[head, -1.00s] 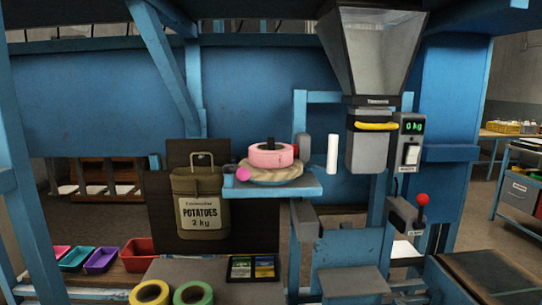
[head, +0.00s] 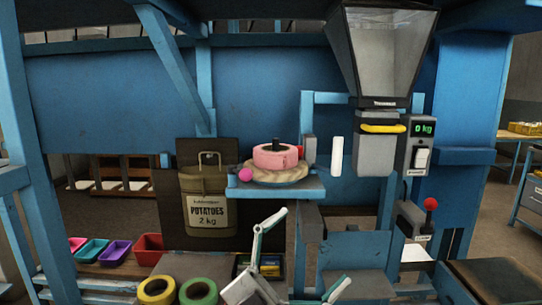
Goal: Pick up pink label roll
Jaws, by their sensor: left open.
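The pink label roll (head: 268,159) lies flat on a beige cloth-like bundle (head: 262,176) on the small blue shelf (head: 300,190), around a dark upright peg (head: 275,143). My left gripper (head: 316,246) is at the bottom of the head view, below the shelf and apart from the roll. Its two pale fingers are spread wide, with nothing seen between them. My right gripper is not in view.
A pink ball (head: 245,174) sits on the shelf's left end, and a white cylinder (head: 337,156) stands to its right. A potato sack (head: 208,205) hangs at left. Yellow (head: 143,290) and green (head: 186,291) rolls lie low. A hopper (head: 383,60) hangs at upper right.

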